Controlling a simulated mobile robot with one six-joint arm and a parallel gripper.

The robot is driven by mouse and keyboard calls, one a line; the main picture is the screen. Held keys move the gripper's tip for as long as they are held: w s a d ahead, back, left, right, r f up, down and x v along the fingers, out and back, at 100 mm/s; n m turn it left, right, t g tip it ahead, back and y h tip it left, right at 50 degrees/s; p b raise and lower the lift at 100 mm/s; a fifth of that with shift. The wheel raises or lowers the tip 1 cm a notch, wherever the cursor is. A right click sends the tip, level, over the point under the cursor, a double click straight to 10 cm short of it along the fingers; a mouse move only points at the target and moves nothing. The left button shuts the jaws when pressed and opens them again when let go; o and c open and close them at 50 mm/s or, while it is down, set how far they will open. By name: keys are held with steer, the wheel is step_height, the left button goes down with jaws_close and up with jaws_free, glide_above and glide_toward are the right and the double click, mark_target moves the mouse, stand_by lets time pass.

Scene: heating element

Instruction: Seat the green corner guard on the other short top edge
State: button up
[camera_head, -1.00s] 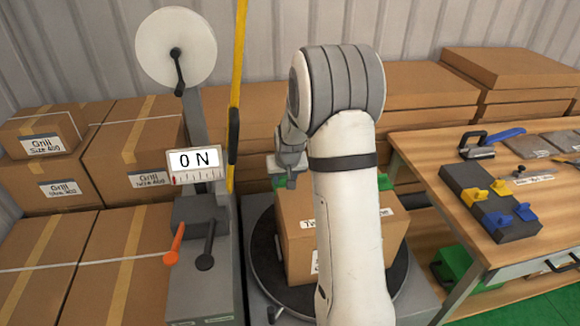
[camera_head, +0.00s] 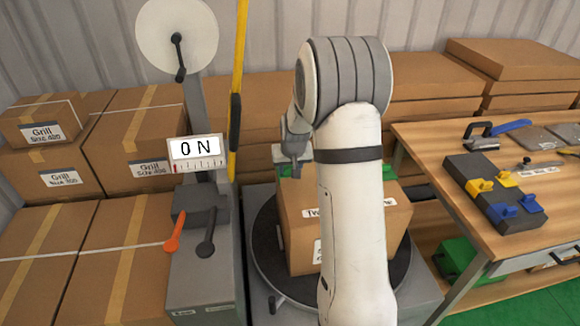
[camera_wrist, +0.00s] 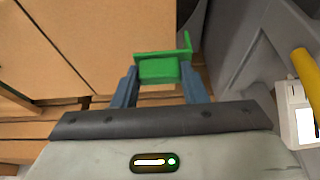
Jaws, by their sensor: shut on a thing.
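My gripper (camera_head: 293,168) hangs at the left rear of the cardboard box (camera_head: 299,248) on the round turntable, close to its top edge. In the wrist view my gripper (camera_wrist: 158,76) is shut on the green corner guard (camera_wrist: 158,69), with a finger at each side and a thin upright flange at the right. In the head view only a small green bit of the guard (camera_head: 284,170) shows beside the fingers. Another green piece (camera_head: 386,182) shows at the box's right top edge, partly behind my arm. Whether the held guard touches the box cannot be told.
The dark turntable (camera_head: 264,262) carries the box. Stacked cartons (camera_head: 130,240) fill the left and back. A wooden workbench (camera_head: 440,150) with tools stands right.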

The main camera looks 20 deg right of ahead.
steer(key=shift+f+b, duration=2.45)
steer(key=shift+f, duration=0.7)
steer(key=shift+f+b, duration=0.15)
steer(key=shift+b, duration=0.15)
steer(key=o, duration=1)
steer(key=v, duration=0.8)
steer(key=shift+w, duration=0.1)
